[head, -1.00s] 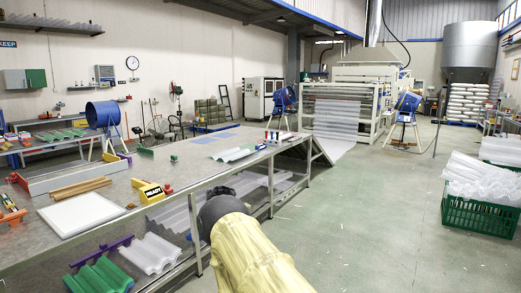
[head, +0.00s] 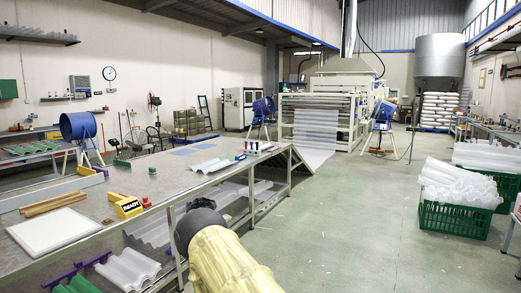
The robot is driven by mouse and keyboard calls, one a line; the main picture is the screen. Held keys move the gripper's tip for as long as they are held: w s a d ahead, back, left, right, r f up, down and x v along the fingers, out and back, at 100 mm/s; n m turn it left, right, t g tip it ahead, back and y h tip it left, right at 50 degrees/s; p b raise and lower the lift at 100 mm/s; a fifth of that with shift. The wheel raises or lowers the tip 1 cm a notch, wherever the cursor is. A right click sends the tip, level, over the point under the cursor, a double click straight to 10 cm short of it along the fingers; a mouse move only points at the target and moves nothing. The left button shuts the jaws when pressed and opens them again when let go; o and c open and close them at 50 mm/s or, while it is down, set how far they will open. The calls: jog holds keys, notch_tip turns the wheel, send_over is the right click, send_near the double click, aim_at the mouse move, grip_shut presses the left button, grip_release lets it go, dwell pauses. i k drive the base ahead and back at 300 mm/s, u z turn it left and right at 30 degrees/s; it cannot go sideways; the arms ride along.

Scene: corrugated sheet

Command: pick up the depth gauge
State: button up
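I cannot pick out the depth gauge for sure. Small items stand at the far right end of the long grey workbench (head: 150,185), too small to name. A yellow READY block (head: 128,207) and a small red knob (head: 146,202) sit near the bench's front edge. My arm, in a pale yellow sleeve with a dark grey rounded joint, reaches up from the bottom middle in front of the bench edge. My gripper cannot be made out beyond that joint.
A white board (head: 53,231) and wooden strips (head: 53,204) lie on the bench's left part. Corrugated sheets (head: 128,268) rest on the shelf below. A green crate (head: 455,217) of clear plastic stands at right. Open green floor (head: 345,235) lies between bench and crate.

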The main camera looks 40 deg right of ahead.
aim_at(240, 157)
jog(key=z, duration=0.5)
jog(key=i, duration=1)
jog(key=z, duration=1.1)
jog(key=i, duration=1.7)
jog(key=z, duration=0.4)
jog(key=i, duration=1.6)
jog(key=u, duration=0.4)
jog(key=i, duration=1.7)
jog(key=u, duration=1.2)
jog(key=i, duration=1.05)
jog(key=u, duration=0.55)
